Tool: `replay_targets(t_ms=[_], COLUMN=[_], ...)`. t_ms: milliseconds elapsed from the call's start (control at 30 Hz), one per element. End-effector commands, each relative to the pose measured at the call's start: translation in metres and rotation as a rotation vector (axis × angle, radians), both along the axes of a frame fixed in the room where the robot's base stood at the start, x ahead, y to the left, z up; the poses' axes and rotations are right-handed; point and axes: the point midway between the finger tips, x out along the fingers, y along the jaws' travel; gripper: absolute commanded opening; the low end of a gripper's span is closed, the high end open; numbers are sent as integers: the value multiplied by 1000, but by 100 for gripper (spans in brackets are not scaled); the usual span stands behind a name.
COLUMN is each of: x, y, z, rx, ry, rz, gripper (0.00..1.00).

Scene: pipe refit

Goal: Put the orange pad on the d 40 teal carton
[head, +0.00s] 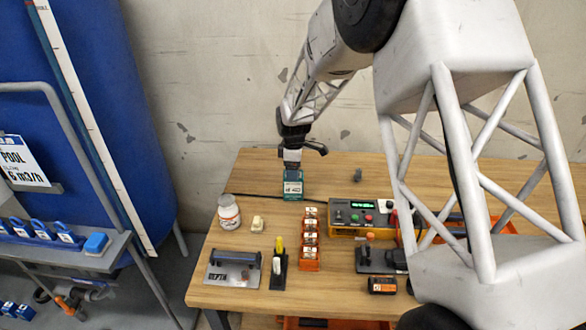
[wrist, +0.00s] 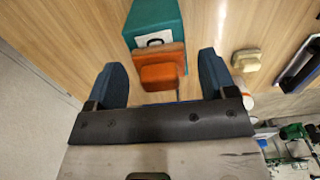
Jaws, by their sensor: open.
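The teal carton (head: 293,190), labelled 40, stands near the back of the wooden table in the head view. It also shows at the top of the wrist view (wrist: 152,18). In the wrist view the orange pad (wrist: 158,52), with a raised orange block (wrist: 160,78) on it, lies against the carton and appears to rest on its top; contact is not clear. My gripper (head: 292,166) is right above the carton in the head view. Its blue fingers (wrist: 163,62) are open on either side of the orange block, with gaps. The pad cannot be made out in the head view.
A white bottle (head: 229,212) and a cream block (head: 257,223) stand left of the carton. In front are an orange rack (head: 310,240) and a marker stand (head: 279,264). A control box (head: 347,214) stands to the right. The table behind the box is mostly clear.

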Motion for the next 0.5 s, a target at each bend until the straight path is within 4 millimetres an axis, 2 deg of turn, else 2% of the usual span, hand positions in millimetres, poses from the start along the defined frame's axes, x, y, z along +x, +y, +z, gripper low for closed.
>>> replay_targets(t_ms=[267,500], x=[0,1], y=[0,0], z=[23,60], rx=[0,1], ry=[-2,-3], rz=[0,0], gripper=[78,78])
